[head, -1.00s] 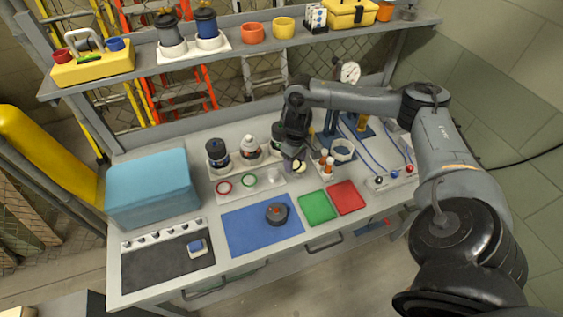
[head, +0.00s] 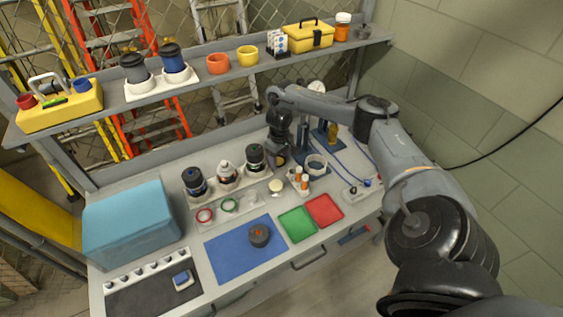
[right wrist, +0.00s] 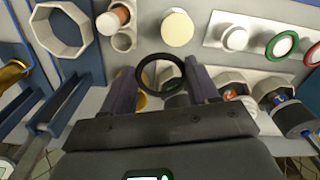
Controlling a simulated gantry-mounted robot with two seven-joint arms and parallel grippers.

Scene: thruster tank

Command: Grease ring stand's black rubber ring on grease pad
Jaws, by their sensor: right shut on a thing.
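The black rubber ring (right wrist: 147,84) is between the two fingers of my right gripper (right wrist: 160,72) in the right wrist view. The gripper is shut on it, and the hole of the ring faces the camera. In the head view my right gripper (head: 279,158) hangs just behind the round cream grease pad (head: 276,187), which also shows in the right wrist view (right wrist: 178,27). The ring and the pad appear apart. The ring stand (head: 218,217) carries a red ring, a green ring and a bare white post (right wrist: 233,37). My left gripper is out of view.
Behind the ring stand, several canisters stand in a white holder (head: 211,192).

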